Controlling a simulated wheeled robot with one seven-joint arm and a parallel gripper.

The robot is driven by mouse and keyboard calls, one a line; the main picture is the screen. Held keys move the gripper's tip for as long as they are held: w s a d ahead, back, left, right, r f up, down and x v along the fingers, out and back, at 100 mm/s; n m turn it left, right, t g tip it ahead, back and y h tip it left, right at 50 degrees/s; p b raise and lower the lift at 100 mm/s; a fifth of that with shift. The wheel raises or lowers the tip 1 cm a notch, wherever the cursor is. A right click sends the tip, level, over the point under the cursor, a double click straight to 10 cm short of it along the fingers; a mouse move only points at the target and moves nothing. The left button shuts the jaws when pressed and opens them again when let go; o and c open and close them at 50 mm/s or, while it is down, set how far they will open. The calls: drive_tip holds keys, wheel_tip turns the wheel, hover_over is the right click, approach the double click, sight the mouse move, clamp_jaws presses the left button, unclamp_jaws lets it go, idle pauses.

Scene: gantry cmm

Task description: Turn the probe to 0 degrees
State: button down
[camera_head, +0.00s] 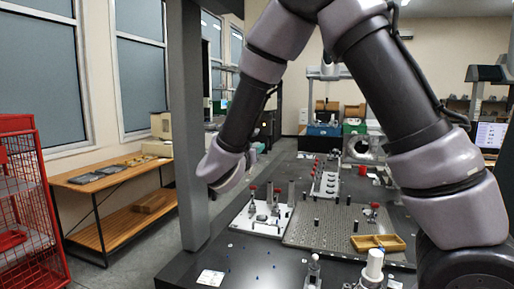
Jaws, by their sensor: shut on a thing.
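My arm comes in from the right, rises to the top edge and drops to a wrist at the left of the middle, above the far left part of the dark table (232,262). My gripper's fingers are hidden behind or beyond this wrist, so I cannot see what is between them. I cannot make out the probe or its angle in this view. It may be hidden by my arm or out of frame.
A thick grey post (188,110) stands close left of my wrist. On the table are a white fixture plate (268,228), a grey hole plate (335,232) and a wooden tray (378,243). A wooden bench (125,222) and red cage (30,205) stand left.

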drive_tip(key=n, duration=0.4)
idle(0.3)
drive_tip(key=c, duration=0.7)
unclamp_jaws()
drive_tip(key=shift+c, duration=0.2)
drive_tip(key=v, duration=0.7)
